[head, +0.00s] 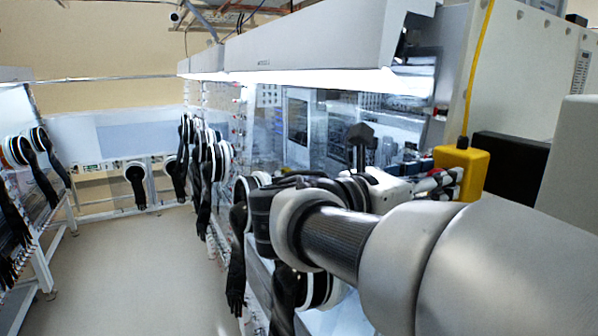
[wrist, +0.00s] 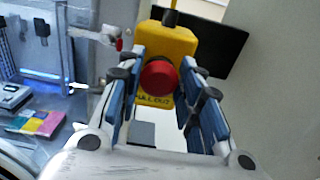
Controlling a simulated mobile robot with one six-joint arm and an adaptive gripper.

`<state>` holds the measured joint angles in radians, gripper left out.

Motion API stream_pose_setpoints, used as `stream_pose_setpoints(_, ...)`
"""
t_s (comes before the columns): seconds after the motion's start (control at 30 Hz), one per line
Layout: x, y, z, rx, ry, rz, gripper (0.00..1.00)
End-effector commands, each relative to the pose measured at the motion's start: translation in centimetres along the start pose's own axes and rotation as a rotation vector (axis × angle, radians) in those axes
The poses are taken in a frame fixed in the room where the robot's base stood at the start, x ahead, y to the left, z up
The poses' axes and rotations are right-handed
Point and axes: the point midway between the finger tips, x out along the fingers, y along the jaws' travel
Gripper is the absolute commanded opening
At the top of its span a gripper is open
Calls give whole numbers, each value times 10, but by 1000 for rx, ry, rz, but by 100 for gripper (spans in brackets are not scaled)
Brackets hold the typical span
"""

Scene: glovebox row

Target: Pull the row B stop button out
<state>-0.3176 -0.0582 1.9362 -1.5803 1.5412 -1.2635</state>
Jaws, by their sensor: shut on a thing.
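The stop button is a round red knob (wrist: 158,80) on the front of a yellow box (wrist: 166,44), seen in the wrist view. Lettering ending in "OUT" shows on the box below the knob. My gripper (wrist: 160,72) has a blue-padded finger on each side of the knob and is shut on it. In the head view the yellow box (head: 462,172) hangs at the right, below a yellow cable.
A dark panel (head: 510,165) sits right behind the yellow box. Gloveboxes with a clear window (head: 320,125) and black gloves (head: 236,270) line the row to the left. The floor (head: 130,270) between the rows is clear.

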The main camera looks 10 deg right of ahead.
Motion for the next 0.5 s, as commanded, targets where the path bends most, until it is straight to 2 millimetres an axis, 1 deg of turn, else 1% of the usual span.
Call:
stream_pose_setpoints(0.17, 0, 0, 0, 0, 0, -1, 0)
stream_pose_setpoints(0.37, -9, 0, 2, -2, 1, 1, 0)
stream_pose_setpoints(0.5, -9, 0, 0, 0, 1, 0, 0)
